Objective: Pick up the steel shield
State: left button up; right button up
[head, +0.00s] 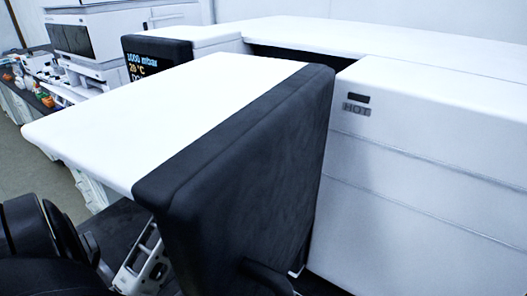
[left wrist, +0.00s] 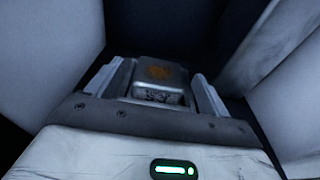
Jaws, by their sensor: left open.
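My left gripper (left wrist: 158,68) is open in the left wrist view, its two pale fingers apart. Between them shows a small grey metallic block with a faint orange mark. I cannot tell whether it is the steel shield, part of the gripper or something behind it. In the head view, my dark left arm comes in at the lower left, and a pale slotted part beside it is partly hidden behind a black panel. I cannot make out a steel shield for certain in either view. My right gripper is not in view.
A large white housing (head: 180,100) with a thick black front panel (head: 245,180) fills the middle, close to my left arm. A white cabinet marked HOT (head: 420,170) stands at the right. A black display (head: 155,58) and a bench with small items (head: 45,85) are farther back.

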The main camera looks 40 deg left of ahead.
pick_arm(q)
jog(key=c, duration=1.2)
jog(key=shift+r, duration=0.1)
